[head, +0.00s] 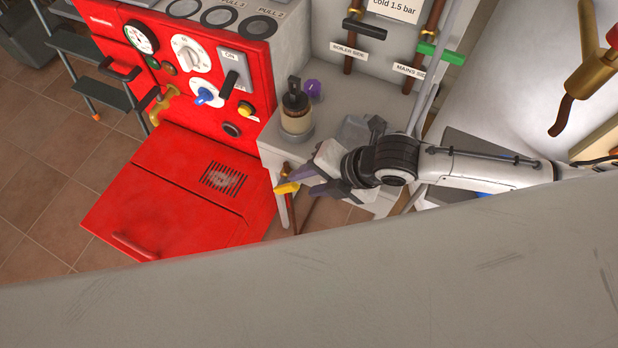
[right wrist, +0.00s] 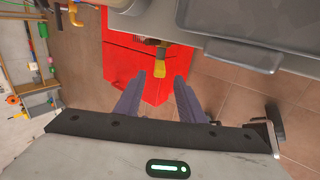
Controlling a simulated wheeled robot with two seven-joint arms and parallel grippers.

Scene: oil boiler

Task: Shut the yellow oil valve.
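The yellow oil valve lever (head: 288,188) shows in the head view just right of the red boiler (head: 160,190), below the small grey ledge. My right gripper (head: 308,180) comes from the right, with its fingertips close beside the lever. In the right wrist view the yellow lever (right wrist: 161,68) appears between my two open fingers (right wrist: 160,78), with red behind it. I cannot tell how deep it lies between them or whether a finger touches it. My left gripper is in neither view.
A pump-like can (head: 296,112) and a purple knob (head: 312,88) are on the ledge. Black (head: 365,29) and green (head: 440,54) lever valves are on pipes behind. A large grey scuffed surface (head: 300,280) crosses the front.

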